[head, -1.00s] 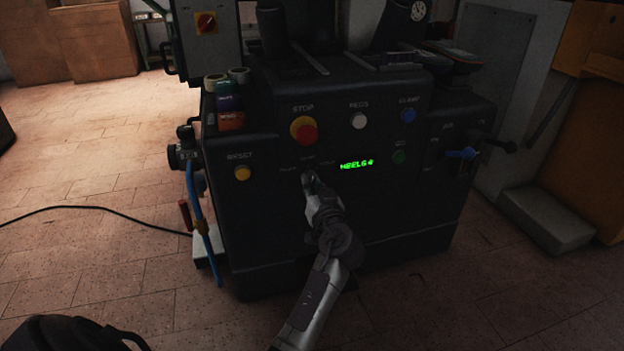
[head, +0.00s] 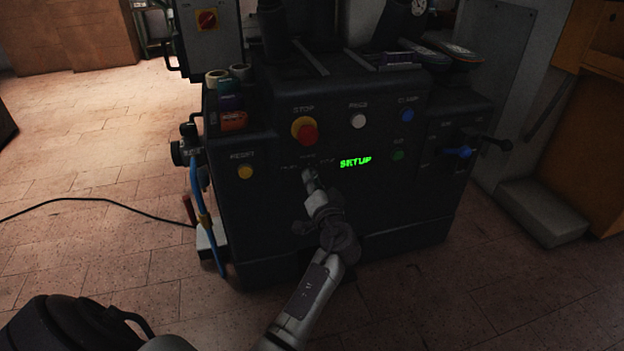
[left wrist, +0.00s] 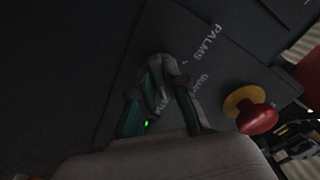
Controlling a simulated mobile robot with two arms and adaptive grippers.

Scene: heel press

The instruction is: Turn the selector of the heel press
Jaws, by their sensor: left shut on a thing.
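The heel press (head: 400,225) is a dark machine with a front control panel. Its selector is mostly hidden by my left gripper (head: 308,177), below the red stop button (head: 304,130). The gripper is shut on the selector, seen from behind in the head view. The green display (head: 356,162) reads SETUP. My right gripper is not in view.
A yellow reset button (head: 245,172) is to the left; white (head: 358,121), blue (head: 407,115) and green (head: 398,155) buttons are to the right. A blue hose (head: 207,225) hangs at the left side. Floor is open to the left.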

